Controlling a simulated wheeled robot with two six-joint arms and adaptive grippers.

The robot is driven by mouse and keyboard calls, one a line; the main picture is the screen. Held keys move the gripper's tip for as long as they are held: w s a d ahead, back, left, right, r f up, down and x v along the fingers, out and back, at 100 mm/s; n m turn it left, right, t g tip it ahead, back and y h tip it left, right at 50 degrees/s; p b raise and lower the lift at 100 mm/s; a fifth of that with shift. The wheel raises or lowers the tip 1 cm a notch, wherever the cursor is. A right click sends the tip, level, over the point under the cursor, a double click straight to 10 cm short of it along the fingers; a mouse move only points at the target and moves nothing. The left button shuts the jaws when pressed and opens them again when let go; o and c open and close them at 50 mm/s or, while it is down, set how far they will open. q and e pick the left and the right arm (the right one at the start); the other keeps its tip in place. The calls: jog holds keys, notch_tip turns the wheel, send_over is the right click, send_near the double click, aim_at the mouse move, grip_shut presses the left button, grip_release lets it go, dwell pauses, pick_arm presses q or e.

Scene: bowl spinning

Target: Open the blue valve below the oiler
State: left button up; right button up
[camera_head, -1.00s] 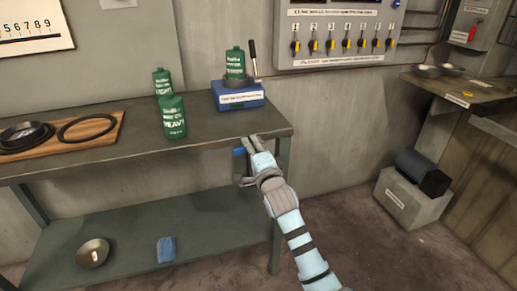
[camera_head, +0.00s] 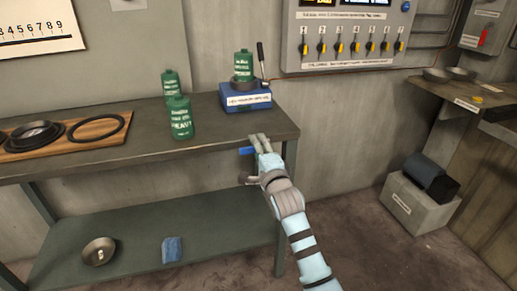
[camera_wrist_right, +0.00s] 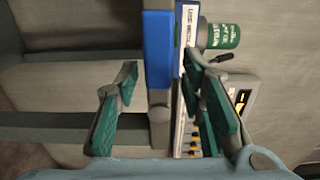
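The blue valve handle (camera_head: 246,151) juts out below the front edge of the workbench, under the oiler. The oiler (camera_head: 248,101) is a blue box with a green bottle and a dark lever on the bench top. My right gripper (camera_head: 252,162) is at the handle, with one finger above it and one below. In the wrist view the blue handle (camera_wrist_right: 158,50) is a flat bar between the fingers of the right gripper (camera_wrist_right: 165,85), which is open with gaps on both sides. My left gripper is in neither view.
Two green bottles (camera_head: 180,118) stand on the workbench (camera_head: 226,135), left of the oiler. A wooden board (camera_head: 95,131) with round parts lies farther left. The lower shelf (camera_head: 215,240) holds a bowl (camera_head: 99,251) and a blue cloth (camera_head: 172,249). A grey box (camera_head: 415,207) stands on the floor.

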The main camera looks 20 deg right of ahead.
jog(key=s+a, duration=0.1)
jog(key=s, duration=1.1)
jog(key=shift+a, duration=0.1)
